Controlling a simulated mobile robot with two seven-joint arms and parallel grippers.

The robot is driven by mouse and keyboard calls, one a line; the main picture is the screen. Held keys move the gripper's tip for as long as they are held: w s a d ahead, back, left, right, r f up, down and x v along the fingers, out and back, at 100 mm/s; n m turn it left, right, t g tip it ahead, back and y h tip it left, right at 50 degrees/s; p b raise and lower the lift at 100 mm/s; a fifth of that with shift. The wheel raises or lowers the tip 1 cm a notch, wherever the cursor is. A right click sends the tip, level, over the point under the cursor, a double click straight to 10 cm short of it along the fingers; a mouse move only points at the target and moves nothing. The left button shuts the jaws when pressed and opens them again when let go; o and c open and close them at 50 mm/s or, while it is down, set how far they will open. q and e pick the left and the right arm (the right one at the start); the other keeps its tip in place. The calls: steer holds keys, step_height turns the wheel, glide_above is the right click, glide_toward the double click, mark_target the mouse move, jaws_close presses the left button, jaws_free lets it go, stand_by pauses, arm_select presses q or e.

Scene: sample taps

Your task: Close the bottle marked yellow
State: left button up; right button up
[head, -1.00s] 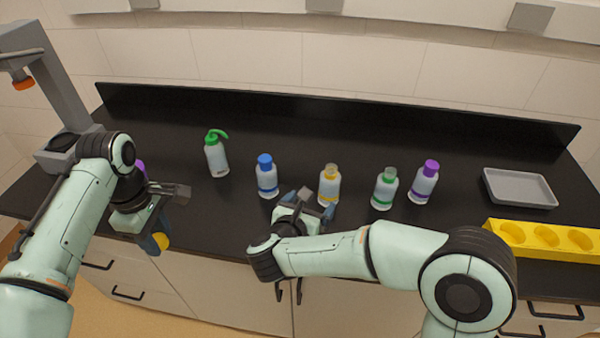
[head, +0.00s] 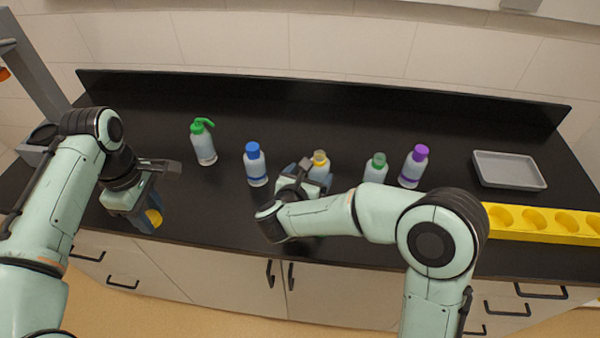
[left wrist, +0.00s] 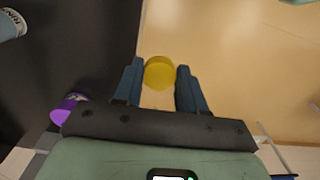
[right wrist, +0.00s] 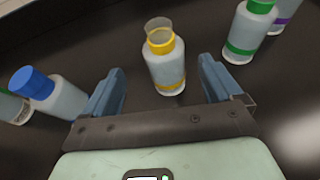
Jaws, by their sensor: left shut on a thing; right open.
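The bottle marked yellow (head: 319,168) stands upright on the dark bench, with no cap on its neck and a yellow band. In the right wrist view the same bottle (right wrist: 165,68) stands ahead of and between the fingers of my right gripper (right wrist: 165,95), which is open and empty. In the head view my right gripper (head: 302,172) partly hides the bottle. My left gripper (left wrist: 160,80) is shut on a yellow cap (left wrist: 159,73), held between its fingertips near the front edge of the bench. The cap also shows in the head view (head: 154,217).
A blue-capped bottle (head: 255,166) stands left of the yellow one. A green-banded bottle (head: 376,170) and a purple-capped bottle (head: 414,168) stand right. A green-topped wash bottle (head: 204,144), a grey tray (head: 509,171) and a yellow rack (head: 520,232) are further out.

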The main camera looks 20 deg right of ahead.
mark_target(317, 168)
arm_select(q)
steer(key=shift+w+r, duration=0.1)
steer(key=shift+r, duration=0.3)
arm_select(e)
steer(key=shift+x, duration=1)
arm_select(q)
steer(key=shift+r+p, duration=0.35)
steer(key=shift+r, duration=0.05)
arm_select(e)
steer(key=shift+w+d, duration=0.15)
steer(key=shift+d, duration=0.2)
arm_select(q)
steer(key=r+p, duration=0.1)
steer(key=w+r, duration=0.1)
steer(key=shift+w+r+p, duration=0.1)
steer(key=shift+r+p, duration=0.25)
steer(key=shift+p, duration=0.05)
arm_select(e)
steer(key=x, duration=0.4)
steer(key=shift+w+d, duration=0.2)
steer(key=shift+d, duration=0.05)
steer(key=shift+f, duration=0.15)
arm_select(q)
steer(key=shift+s, duration=0.2)
arm_select(e)
steer(key=shift+s, duration=0.1)
steer(key=c, duration=1.2)
